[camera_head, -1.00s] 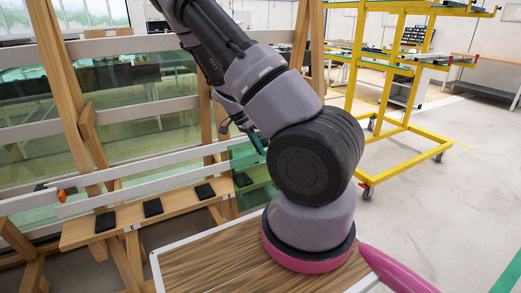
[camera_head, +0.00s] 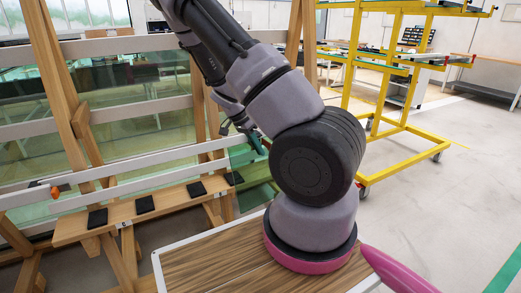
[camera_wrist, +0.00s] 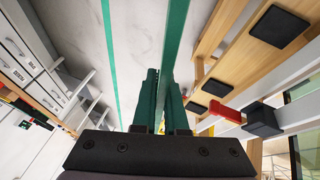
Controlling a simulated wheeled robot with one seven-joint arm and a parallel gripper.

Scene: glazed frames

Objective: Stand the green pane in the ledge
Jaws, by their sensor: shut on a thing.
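The green pane (camera_wrist: 176,40) shows edge-on in the wrist view as a long teal strip rising from between the fingers. My gripper (camera_wrist: 165,85) is shut on it. In the head view the pane (camera_head: 252,168) is a see-through green sheet at the right end of the wooden rack, partly hidden behind my arm. The ledge (camera_head: 125,213) is a wooden shelf with several black pads along the rack's front. In the wrist view the ledge (camera_wrist: 235,52) runs along the right, with the pane's edge beside it and a gap between. The pane's lower edge relative to the ledge is unclear.
Pale rails (camera_head: 110,178) cross the rack above the ledge, and large glass sheets stand behind. An orange-red piece (camera_head: 55,192) sits on a rail at left; a red piece (camera_wrist: 235,108) shows in the wrist view. A yellow trolley (camera_head: 405,122) stands at right on open floor.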

